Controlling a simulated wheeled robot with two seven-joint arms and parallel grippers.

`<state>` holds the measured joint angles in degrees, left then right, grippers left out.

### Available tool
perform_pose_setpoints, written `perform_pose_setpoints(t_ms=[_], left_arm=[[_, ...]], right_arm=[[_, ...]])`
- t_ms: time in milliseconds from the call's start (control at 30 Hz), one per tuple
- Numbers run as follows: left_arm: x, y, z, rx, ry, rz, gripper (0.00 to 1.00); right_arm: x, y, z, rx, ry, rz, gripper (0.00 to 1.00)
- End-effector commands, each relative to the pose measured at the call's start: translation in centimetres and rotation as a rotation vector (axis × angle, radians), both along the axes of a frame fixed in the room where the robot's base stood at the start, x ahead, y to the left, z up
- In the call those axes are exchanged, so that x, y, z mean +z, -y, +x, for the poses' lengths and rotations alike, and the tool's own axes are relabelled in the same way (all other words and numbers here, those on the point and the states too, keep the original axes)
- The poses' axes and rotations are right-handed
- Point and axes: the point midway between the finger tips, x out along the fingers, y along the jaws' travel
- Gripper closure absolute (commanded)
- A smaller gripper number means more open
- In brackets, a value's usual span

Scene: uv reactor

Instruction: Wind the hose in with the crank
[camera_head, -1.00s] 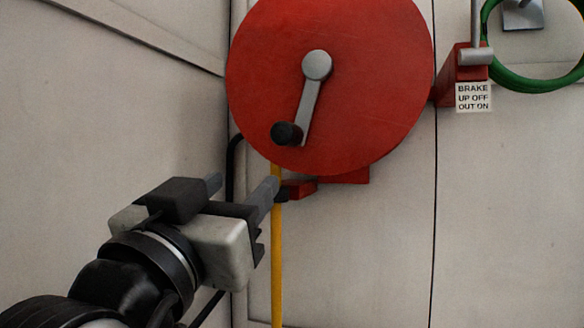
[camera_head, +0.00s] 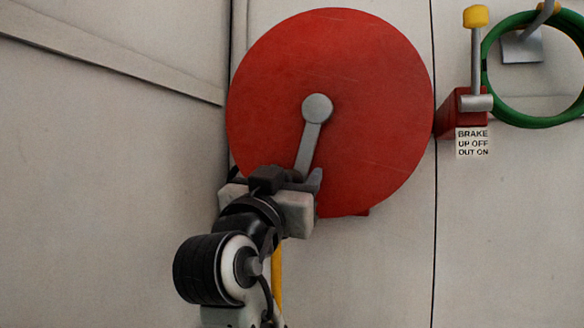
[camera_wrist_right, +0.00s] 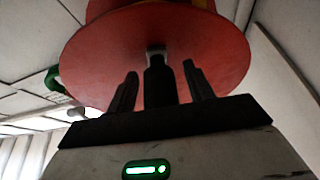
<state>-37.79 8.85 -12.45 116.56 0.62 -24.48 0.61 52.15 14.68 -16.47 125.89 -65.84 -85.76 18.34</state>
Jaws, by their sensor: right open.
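The red hose reel (camera_head: 370,80) is on the wall, and its face also shows in the right wrist view (camera_wrist_right: 90,55). Its grey crank arm (camera_head: 309,145) points down and slightly left from the hub. My right gripper (camera_head: 293,180) is at the crank's lower end and hides the handle in the head view. In the right wrist view the dark crank handle (camera_wrist_right: 159,82) stands between the two open fingers (camera_wrist_right: 160,85), with a gap on each side. The yellow hose (camera_head: 277,270) hangs below the reel, partly behind my arm. My left gripper is not in view.
Right of the reel, a brake lever with a yellow knob (camera_head: 475,16) points up above its label (camera_head: 473,142), which reads up off, out on. A green ring (camera_head: 494,100) is at the far right. The wall panels below are clear.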

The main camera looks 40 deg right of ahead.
Motion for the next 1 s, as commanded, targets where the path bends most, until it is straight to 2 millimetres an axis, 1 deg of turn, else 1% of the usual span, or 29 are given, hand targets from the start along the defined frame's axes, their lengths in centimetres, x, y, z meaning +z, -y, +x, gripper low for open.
perform_pose_setpoints(t_ms=[100, 367, 467, 500, 567, 767, 1000], left_arm=[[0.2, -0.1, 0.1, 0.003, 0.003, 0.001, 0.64], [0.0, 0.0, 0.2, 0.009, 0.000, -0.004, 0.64], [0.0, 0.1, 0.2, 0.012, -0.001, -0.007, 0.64], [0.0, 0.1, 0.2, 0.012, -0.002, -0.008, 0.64], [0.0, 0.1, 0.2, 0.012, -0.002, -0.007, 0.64], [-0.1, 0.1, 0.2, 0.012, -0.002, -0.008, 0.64], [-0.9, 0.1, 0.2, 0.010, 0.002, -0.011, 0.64]], right_arm=[[0.2, 0.5, 0.2, 0.000, -0.001, 0.000, 0.48], [0.2, 0.5, 0.3, 0.001, -0.001, 0.001, 0.48], [0.2, 0.5, 0.3, 0.000, -0.001, 0.000, 0.73], [0.2, 0.5, 0.2, 0.001, -0.002, 0.000, 0.84], [0.2, 0.5, 0.2, 0.001, -0.001, 0.001, 1.00], [0.1, 0.5, 0.4, -0.001, 0.005, 0.005, 1.00], [0.1, 1.0, 1.6, -0.019, 0.072, 0.041, 1.00]])
